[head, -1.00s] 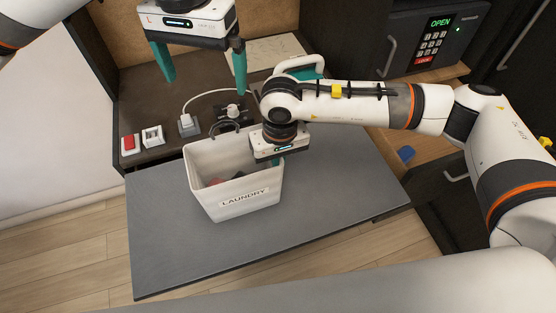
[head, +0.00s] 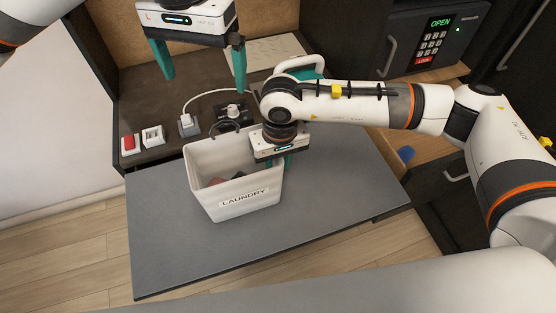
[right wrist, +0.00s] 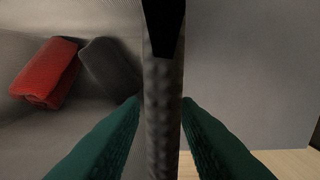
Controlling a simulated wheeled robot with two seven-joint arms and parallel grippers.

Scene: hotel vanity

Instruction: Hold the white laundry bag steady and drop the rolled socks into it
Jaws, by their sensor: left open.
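The white laundry bag (head: 205,192), marked LAUNDRY, stands upright on the grey mat. In the right wrist view a red rolled sock bundle (right wrist: 47,73) and a dark grey one (right wrist: 110,68) lie inside it. In the head view they are partly hidden by its wall. My right gripper (right wrist: 160,102) is at the bag's right rim, one finger inside and one outside, close to the wall; whether they press on it is unclear. My left gripper (head: 200,68) is open and empty, above and behind the bag.
The grey mat (head: 330,195) is clear around the bag. Behind it, a red switch (head: 129,145), a pale switch (head: 153,136) and a socket (head: 189,124) with a cable sit on the dark counter. A safe (head: 437,42) showing OPEN stands at back right.

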